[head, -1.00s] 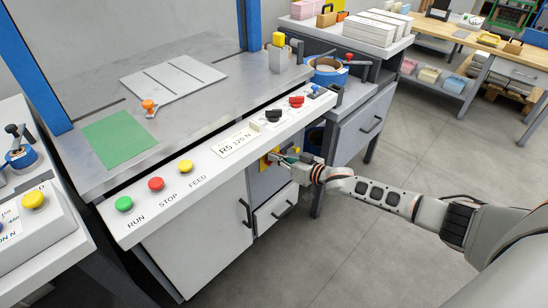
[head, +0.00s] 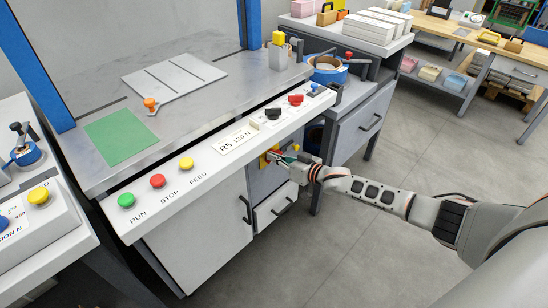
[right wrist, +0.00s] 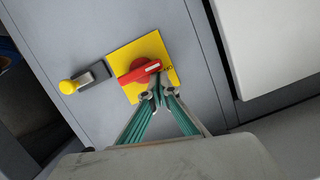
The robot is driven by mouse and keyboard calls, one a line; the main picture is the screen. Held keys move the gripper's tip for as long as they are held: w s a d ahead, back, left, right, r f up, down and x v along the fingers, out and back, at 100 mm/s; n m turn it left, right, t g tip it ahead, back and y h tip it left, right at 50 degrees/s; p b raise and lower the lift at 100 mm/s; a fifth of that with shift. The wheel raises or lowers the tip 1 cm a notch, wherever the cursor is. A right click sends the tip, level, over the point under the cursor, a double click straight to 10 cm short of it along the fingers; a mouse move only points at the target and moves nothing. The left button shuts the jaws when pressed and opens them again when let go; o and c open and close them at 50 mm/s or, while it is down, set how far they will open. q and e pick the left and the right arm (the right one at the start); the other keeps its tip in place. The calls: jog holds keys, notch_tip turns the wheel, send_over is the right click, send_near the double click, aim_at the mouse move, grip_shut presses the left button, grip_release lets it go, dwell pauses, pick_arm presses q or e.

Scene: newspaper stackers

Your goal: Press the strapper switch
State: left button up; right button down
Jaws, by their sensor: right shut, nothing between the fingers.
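A red rotary switch (right wrist: 140,71) with a pale-tipped handle sits on a yellow plate (right wrist: 118,58) on the grey cabinet front. In the head view the yellow plate (head: 264,161) shows under the white control panel, partly hidden by my gripper. My right gripper (right wrist: 158,90) is shut and empty. Its fingertips are at the lower right of the red switch, close to the handle's end; I cannot tell whether they touch it. The right gripper (head: 281,157) also shows in the head view, in front of the cabinet. My left gripper is not in view.
The white panel (head: 190,202) above carries green (head: 126,200), red (head: 157,181) and yellow (head: 187,164) buttons marked RUN, STOP and FEED, plus black and red knobs. A yellow-ended lever (right wrist: 70,87) sits left of the switch. Open floor (head: 350,250) lies at the right.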

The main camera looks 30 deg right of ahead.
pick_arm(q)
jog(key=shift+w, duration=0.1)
pick_arm(e)
notch_tip(320, 180, up, 6)
jog(key=p, duration=0.4)
pick_arm(q)
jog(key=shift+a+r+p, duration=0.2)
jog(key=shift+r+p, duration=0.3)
jog(key=shift+p, duration=0.05)
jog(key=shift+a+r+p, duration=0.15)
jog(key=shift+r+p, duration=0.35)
jog(key=shift+p, duration=0.05)
pick_arm(e)
jog(key=s+d, duration=0.3)
jog(key=s, duration=0.6)
jog(key=shift+d+r, duration=0.15)
jog(key=shift+r, duration=0.05)
